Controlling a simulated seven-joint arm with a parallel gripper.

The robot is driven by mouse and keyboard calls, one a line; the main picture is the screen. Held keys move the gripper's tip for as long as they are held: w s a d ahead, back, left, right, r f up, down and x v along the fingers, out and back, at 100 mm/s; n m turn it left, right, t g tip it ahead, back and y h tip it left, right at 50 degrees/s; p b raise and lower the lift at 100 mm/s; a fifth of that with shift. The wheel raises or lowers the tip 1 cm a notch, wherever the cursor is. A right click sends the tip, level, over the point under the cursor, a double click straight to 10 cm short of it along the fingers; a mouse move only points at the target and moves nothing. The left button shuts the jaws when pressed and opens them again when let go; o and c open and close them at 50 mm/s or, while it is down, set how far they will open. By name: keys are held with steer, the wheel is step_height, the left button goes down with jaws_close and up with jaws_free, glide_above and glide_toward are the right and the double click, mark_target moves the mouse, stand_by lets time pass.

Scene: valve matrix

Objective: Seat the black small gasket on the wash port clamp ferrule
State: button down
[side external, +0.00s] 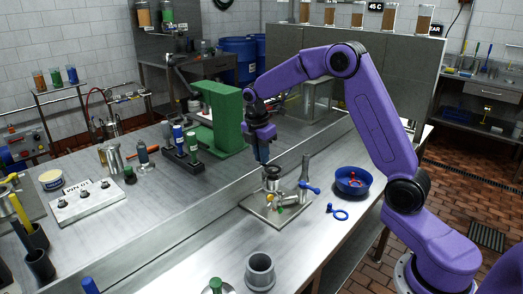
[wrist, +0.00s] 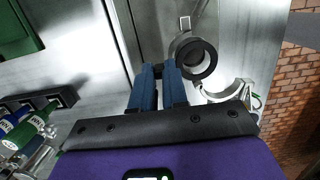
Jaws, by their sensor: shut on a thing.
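The black small gasket (wrist: 208,70) shows in the wrist view as a dark ring over the mouth of the metal wash port clamp ferrule (wrist: 181,42). In the side view the ferrule (side external: 272,184) stands upright on a small plate, with a dark ring at its top. My gripper (side external: 262,162) points down just above and beside that top. In the wrist view its blue fingers (wrist: 159,68) are close together at the ring's left edge, shut on the gasket. The fingers hide the grip point, and I cannot tell whether the ring touches the ferrule all round.
A grey upright pipe (side external: 304,172) and a blue-handled clamp (side external: 313,189) stand close right of the ferrule. A blue bowl (side external: 352,190) and blue ring (side external: 340,214) lie farther right. A grey cup (side external: 260,272) stands in front. A green machine (side external: 220,115) stands behind left.

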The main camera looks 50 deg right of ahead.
steer(key=shift+f, duration=1.05)
steer(key=shift+f, duration=0.1)
steer(key=c, duration=1.1)
jaws_free()
